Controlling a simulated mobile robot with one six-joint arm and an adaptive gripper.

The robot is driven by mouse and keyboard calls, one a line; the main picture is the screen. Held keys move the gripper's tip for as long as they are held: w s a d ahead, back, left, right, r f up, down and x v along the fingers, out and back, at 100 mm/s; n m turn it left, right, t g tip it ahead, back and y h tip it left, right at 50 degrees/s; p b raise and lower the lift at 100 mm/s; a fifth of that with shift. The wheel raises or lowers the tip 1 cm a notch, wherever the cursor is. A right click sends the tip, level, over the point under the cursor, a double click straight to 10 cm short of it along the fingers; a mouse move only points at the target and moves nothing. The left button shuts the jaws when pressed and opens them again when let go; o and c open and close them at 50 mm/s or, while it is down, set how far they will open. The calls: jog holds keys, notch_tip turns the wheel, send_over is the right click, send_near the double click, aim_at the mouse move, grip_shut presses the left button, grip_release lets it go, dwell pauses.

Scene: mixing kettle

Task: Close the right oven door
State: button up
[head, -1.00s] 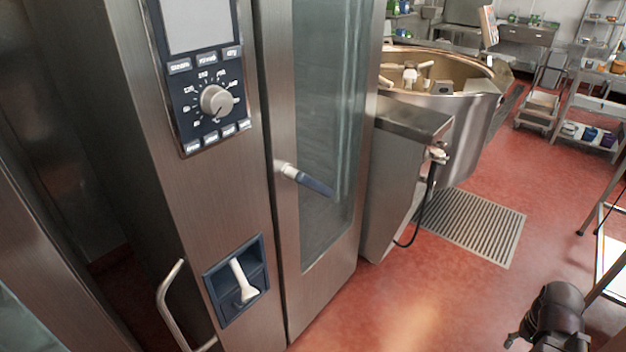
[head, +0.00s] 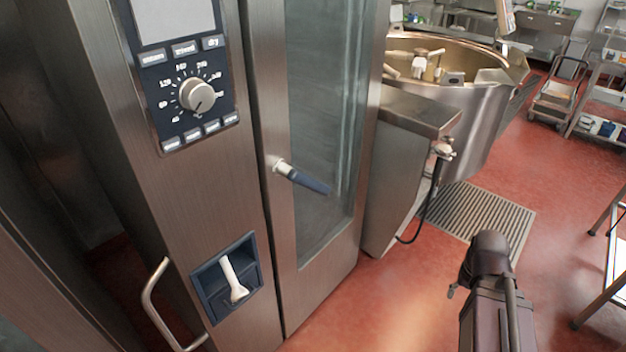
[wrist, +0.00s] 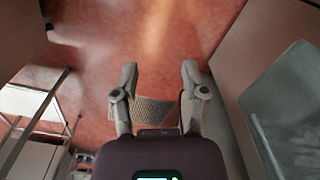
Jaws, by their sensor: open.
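The right oven door (head: 265,200) is a tall steel-framed door with a glass pane (head: 320,110). Its dark blue handle (head: 303,178) sticks out, angled down to the right. The door edge lies close beside the steel control column; I cannot tell whether it is fully shut. In the wrist view, a steel-framed glass panel (wrist: 285,110) at the right looks like this door. My gripper (wrist: 159,75) is open and empty over the red floor, left of that panel and apart from it. In the head view my arm stands right of the door; the fingertips cannot be made out.
The control panel (head: 180,80) with a knob is left of the door. A steel cabinet (head: 405,150) and a large round kettle (head: 455,90) stand right of it. A metal grating (head: 483,222) lies in the floor. A metal-legged table (head: 610,265) is at the right edge.

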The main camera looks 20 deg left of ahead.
jog(key=shift+a, duration=0.45)
jog(key=shift+o, duration=1.2)
jog(key=shift+w+a, duration=0.1)
notch_tip(320, 180, up, 25)
jog(key=n+p, duration=2.5)
jog(key=n, duration=0.7)
send_over(316, 182)
jog(key=w, duration=0.2)
jog(key=shift+a+f+b, duration=0.25)
jog(key=shift+a+b, duration=0.05)
jog(key=shift+a, duration=0.1)
jog(key=shift+f, duration=0.2)
notch_tip(316, 182, down, 13)
jog(key=b, duration=1.3)
jog(key=shift+f+b, duration=0.2)
jog(key=shift+b, duration=0.2)
